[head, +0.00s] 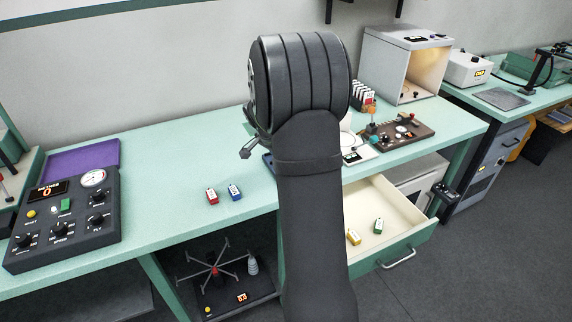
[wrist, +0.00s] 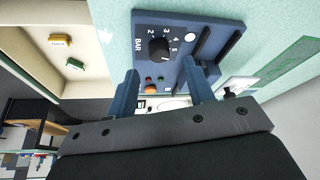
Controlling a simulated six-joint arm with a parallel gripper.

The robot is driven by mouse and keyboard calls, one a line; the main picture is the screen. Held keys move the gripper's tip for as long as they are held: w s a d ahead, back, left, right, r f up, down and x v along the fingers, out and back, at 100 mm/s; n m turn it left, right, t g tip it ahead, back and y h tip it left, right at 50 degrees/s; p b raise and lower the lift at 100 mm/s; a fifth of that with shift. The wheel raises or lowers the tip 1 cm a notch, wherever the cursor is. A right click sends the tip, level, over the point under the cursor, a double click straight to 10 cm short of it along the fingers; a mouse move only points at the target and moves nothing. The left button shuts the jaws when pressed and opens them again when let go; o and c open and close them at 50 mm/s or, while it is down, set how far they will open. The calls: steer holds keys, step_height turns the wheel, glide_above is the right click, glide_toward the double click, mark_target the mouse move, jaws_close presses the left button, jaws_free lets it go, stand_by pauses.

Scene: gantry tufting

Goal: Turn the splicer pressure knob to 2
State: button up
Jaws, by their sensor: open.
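The splicer is a dark blue unit (wrist: 201,19) that fills the upper middle of the wrist view. Its black pressure knob (wrist: 159,48) sits beside the letters BAR, with numbers including 2, 3, 4 and 5 around it. The picture is too small to tell which number the knob points at. My gripper (wrist: 161,66) is open, its two fingers apart on either side of the panel's lower part, with the knob just beyond the tips and not held. In the head view my arm hides most of the splicer; only a blue edge (head: 268,163) shows.
An orange button (wrist: 152,88) and small lights lie between the fingers. An open drawer (head: 397,219) holds a yellow piece (head: 353,237) and a green piece (head: 378,226). Red (head: 212,196) and blue (head: 235,192) pieces stand on the green bench (head: 178,225). A black control box (head: 65,213) is left.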

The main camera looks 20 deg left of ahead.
steer(key=shift+x, duration=2.15)
steer(key=shift+c, duration=0.5)
steer(key=c, duration=0.9)
